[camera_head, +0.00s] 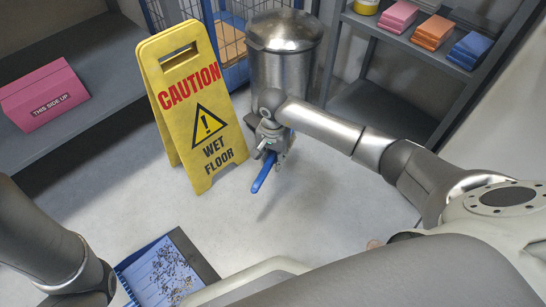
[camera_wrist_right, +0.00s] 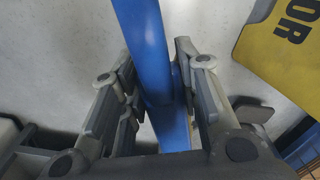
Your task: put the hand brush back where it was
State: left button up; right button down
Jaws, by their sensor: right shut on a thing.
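The hand brush shows as a blue handle (camera_head: 264,173) hanging tilted below my right gripper (camera_head: 268,150), to the right of the yellow wet-floor sign's foot. In the right wrist view the blue handle (camera_wrist_right: 142,45) runs between the fingers of the right gripper (camera_wrist_right: 158,95), which is shut on it. The bristles cannot be made out in either view. Only links of my left arm show at the lower left; its gripper is out of sight.
A yellow caution sign (camera_head: 186,105) stands left of the right gripper, a metal bin (camera_head: 284,60) behind it. A blue dustpan (camera_head: 131,287) with dark debris lies on the floor, lower left. Shelves (camera_head: 410,45) stand at right, a pink box (camera_head: 43,95) on a left shelf.

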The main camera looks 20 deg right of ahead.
notch_tip(320, 180, down, 4)
jog(key=b, duration=0.2)
jog(key=shift+b, duration=0.4)
jog(key=shift+f+b, duration=1.85)
jog(key=shift+f, duration=0.65)
jog(key=shift+f+b, duration=0.45)
jog(key=shift+f, duration=0.15)
jog(key=c, duration=1)
grip_release()
